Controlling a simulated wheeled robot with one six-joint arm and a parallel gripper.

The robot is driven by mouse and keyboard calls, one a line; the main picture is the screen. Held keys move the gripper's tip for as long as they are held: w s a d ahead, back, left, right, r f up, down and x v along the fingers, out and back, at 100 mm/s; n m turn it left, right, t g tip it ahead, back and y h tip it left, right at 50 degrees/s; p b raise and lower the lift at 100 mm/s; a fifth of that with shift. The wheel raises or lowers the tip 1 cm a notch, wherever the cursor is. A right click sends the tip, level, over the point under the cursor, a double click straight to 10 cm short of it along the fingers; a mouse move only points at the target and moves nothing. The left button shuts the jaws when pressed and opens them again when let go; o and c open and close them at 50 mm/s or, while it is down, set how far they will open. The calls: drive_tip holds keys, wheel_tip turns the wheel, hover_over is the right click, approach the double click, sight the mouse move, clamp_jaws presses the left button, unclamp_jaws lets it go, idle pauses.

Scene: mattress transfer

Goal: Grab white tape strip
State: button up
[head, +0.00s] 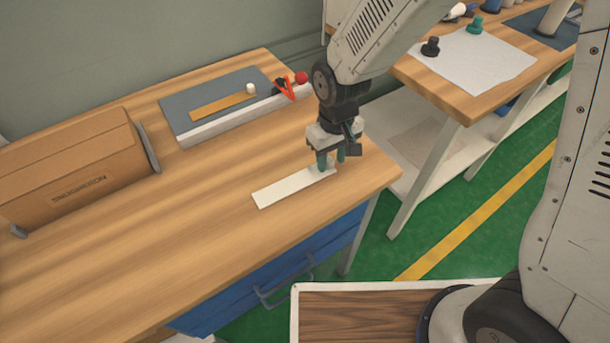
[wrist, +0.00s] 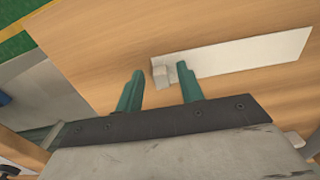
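The white tape strip (head: 290,187) lies flat on the wooden table near its front right edge. In the wrist view the strip (wrist: 245,55) runs to the upper right, with a small pale block-like tab (wrist: 161,75) at its near end. My gripper (head: 331,160) points down over the strip's right end. In the wrist view its two green fingers (wrist: 160,78) are spread apart, with the tab showing beyond the gap between them. Nothing is clearly held. I cannot tell whether a finger touches the strip.
A cardboard box (head: 70,170) stands at the table's left. A grey-topped board (head: 215,88) with a yellow strip, a white knob and red-handled tool lies at the back. A second table (head: 470,100) with a white sheet stands right. The table's middle (head: 190,220) is clear.

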clamp_jaws()
drive_tip(key=shift+r, duration=0.1)
